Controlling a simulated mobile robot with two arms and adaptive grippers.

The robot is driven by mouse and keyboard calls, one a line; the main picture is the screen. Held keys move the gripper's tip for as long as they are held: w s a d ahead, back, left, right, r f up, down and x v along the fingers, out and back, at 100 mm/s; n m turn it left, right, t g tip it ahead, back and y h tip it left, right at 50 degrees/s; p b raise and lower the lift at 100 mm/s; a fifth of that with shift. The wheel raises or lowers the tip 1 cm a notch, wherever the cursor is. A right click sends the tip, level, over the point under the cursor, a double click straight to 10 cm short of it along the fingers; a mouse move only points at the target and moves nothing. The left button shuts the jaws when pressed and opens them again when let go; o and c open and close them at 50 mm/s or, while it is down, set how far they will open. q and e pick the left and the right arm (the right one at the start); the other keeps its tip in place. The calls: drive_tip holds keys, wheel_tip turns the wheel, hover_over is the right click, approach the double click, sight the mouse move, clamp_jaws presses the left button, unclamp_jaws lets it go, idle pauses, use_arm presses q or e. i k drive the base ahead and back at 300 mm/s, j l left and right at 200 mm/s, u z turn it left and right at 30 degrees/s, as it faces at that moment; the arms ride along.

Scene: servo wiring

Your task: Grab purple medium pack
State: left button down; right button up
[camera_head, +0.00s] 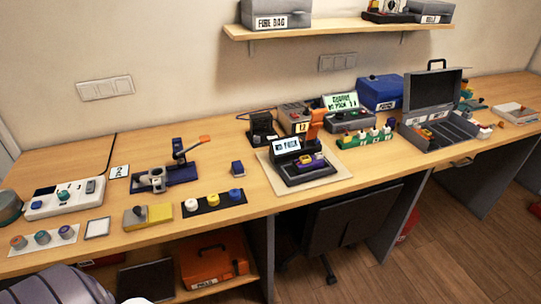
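A small dark blue block (237,168) stands alone on the table left of that device. Neither of my grippers is in view. A grey rounded part at the bottom left seems to be mine.
A shelf (330,28) hangs above. A dark chair (355,215) stands under the table.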

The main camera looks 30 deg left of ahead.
sight(306, 163)
drive_tip(key=j+u, duration=0.1)
drive_tip(key=u, duration=0.65)
